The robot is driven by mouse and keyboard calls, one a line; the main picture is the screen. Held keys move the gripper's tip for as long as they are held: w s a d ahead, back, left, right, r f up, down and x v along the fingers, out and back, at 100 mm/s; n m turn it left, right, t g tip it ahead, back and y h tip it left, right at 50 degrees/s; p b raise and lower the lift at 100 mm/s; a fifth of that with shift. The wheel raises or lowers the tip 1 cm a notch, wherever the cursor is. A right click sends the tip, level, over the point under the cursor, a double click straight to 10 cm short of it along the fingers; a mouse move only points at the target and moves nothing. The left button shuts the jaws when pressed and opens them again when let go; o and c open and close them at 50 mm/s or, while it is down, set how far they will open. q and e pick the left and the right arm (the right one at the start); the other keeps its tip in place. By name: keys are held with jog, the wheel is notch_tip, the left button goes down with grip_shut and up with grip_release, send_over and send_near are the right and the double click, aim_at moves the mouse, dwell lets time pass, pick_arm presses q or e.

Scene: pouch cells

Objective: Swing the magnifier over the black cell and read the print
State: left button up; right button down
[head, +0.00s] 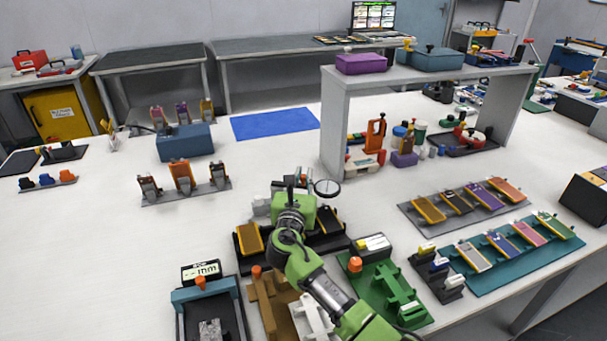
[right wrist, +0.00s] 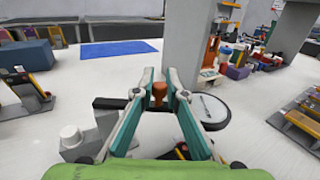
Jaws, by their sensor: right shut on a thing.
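The magnifier's round, dark-rimmed lens (head: 327,187) stands just right of my right gripper (head: 297,186) in the head view. In the right wrist view the lens (right wrist: 207,112) lies right of the fingers, on a dark bar (right wrist: 112,102) running behind them. My right gripper (right wrist: 160,82) is shut on an orange-brown knob (right wrist: 158,92) that appears to sit on this bar. A dark cell (head: 456,202) lies in the grey rack among coloured cells; I cannot tell whether it is the black cell meant. My wrist hides part of the stand below. My left gripper is not in view.
A grey shelf (head: 335,120) stands behind to the right. Green (head: 385,290) and brown (head: 268,300) fixtures are near the front. Bare white table lies around the blue mat (head: 275,122).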

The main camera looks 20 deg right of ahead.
jog(key=shift+s+a+m+g+h, duration=0.25)
jog(key=shift+s+m+g+h, duration=0.15)
jog(key=shift+m+g+h, duration=0.45)
jog(key=shift+t, duration=0.25)
jog(key=c, duration=2)
grip_release()
jog(key=v, duration=0.7)
jog(key=shift+s+a+f, duration=0.1)
jog(key=shift+s+a, duration=0.1)
jog(key=shift+s, duration=0.05)
